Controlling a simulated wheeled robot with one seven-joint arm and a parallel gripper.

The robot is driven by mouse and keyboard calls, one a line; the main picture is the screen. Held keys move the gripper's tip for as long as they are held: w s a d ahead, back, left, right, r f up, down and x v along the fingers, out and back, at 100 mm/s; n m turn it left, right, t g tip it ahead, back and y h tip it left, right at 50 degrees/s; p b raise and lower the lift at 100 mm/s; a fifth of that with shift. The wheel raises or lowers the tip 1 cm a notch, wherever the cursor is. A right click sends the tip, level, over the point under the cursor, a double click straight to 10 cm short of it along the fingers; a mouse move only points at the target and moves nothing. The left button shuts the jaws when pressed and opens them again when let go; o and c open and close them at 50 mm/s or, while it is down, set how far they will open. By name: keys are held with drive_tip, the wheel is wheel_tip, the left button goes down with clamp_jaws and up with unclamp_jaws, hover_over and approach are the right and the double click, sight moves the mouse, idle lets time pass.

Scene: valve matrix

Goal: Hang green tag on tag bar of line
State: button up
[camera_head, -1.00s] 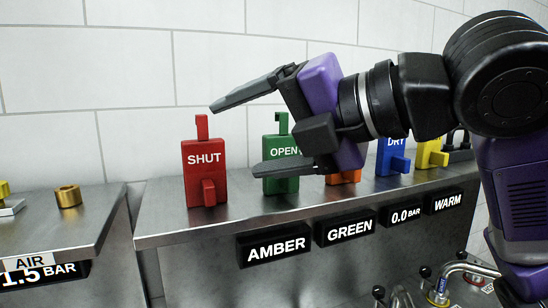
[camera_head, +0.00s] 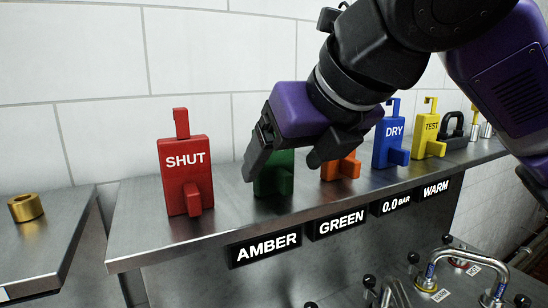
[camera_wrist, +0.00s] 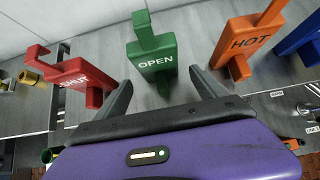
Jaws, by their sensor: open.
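The green tag (camera_head: 274,178) stands upright on the steel shelf, between the red and orange tags. My gripper hides much of it in the head view. In the wrist view the green tag (camera_wrist: 153,52) reads OPEN and shows a hook at its top and a block on its front. My gripper (camera_head: 286,168) points down at the green tag and is open. In the wrist view its fingers (camera_wrist: 165,90) are spread to either side of the tag's lower part, with nothing held. I cannot tell whether they touch it. No tag bar is clearly visible.
A red SHUT tag (camera_head: 185,170) stands left of the green one. The orange tag (camera_head: 341,166), blue DRY tag (camera_head: 388,143) and yellow TEST tag (camera_head: 430,135) stand to the right. A padlock (camera_head: 455,128) is farther right. Pipes (camera_head: 465,258) and small knobs lie below the shelf.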

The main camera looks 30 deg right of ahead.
sight(279, 169)
drive_tip(key=shift+x, duration=1.85)
drive_tip(key=shift+r, duration=0.1)
drive_tip(key=c, duration=1.6)
drive_tip(key=shift+c, duration=0.7)
drive_tip(key=shift+r, duration=0.1)
